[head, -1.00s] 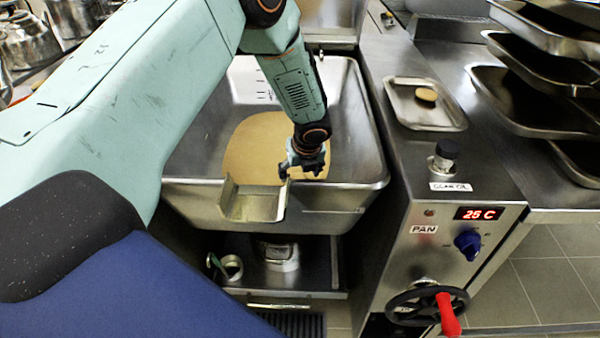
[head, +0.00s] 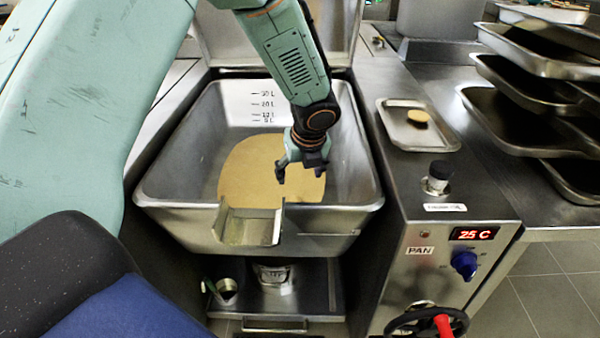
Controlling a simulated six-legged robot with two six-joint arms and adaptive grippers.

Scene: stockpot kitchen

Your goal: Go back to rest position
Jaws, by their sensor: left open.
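My left gripper (head: 301,172) is open and empty. It points down over the large steel pan (head: 172,190), in front of the tan contents (head: 245,172) on the pan floor. I cannot tell its exact height above them. My left arm comes in from the upper left and crosses the back of the pan. My right gripper is not in view.
The control panel (head: 440,252) with a 25 C display, blue knob (head: 464,265) and red-handled wheel (head: 443,325) stands right of the pan. A small tray (head: 438,143) holds a round tan piece (head: 417,117). Stacked trays (head: 520,120) are at the right. A shelf (head: 325,290) lies below the pan.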

